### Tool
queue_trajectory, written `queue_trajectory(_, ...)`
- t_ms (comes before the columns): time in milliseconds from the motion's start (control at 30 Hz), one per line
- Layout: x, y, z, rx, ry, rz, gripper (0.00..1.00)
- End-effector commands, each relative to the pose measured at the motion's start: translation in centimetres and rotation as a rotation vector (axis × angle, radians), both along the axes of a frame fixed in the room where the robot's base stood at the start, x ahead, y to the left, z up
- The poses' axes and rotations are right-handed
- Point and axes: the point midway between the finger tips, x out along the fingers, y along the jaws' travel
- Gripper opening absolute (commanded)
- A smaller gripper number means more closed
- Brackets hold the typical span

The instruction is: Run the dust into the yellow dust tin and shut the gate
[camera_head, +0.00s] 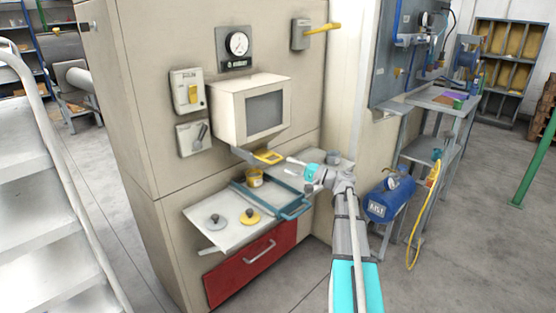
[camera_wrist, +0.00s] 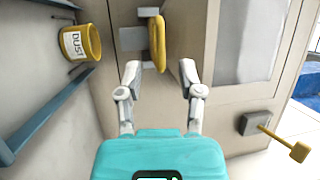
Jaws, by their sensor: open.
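The yellow dust tin (camera_head: 254,178) stands on the shelf below the cream hood, by a blue-framed tray. In the wrist view the tin (camera_wrist: 83,43), labelled DUST, is at upper left; its contents are hidden. The gate (camera_head: 246,154) is a grey plate sticking out under the hood, with a yellow handle (camera_head: 269,157). In the wrist view this handle (camera_wrist: 159,43) is ahead, roughly between the fingers. My gripper (camera_head: 298,173) is right of the handle. It is open and empty, its fingertips (camera_wrist: 161,80) apart and short of the handle.
The cream hood (camera_head: 248,107) has a grey window. The blue-framed tray (camera_head: 290,210) is below my gripper. A grey lid (camera_head: 214,221) and a yellow lid (camera_head: 250,217) lie on the pale shelf (camera_head: 205,236). A yellow lever (camera_head: 322,29) is on the wall above.

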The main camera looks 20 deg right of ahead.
Motion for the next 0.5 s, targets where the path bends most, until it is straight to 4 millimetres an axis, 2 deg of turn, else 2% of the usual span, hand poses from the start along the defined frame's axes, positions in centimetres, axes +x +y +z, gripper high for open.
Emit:
queue_trajectory(200, 2.4, 2.2, 0.6, 0.0, 0.001, 0.002, 0.48)
queue_trajectory(500, 4.0, 3.7, 0.9, 0.001, 0.001, 0.001, 0.48)
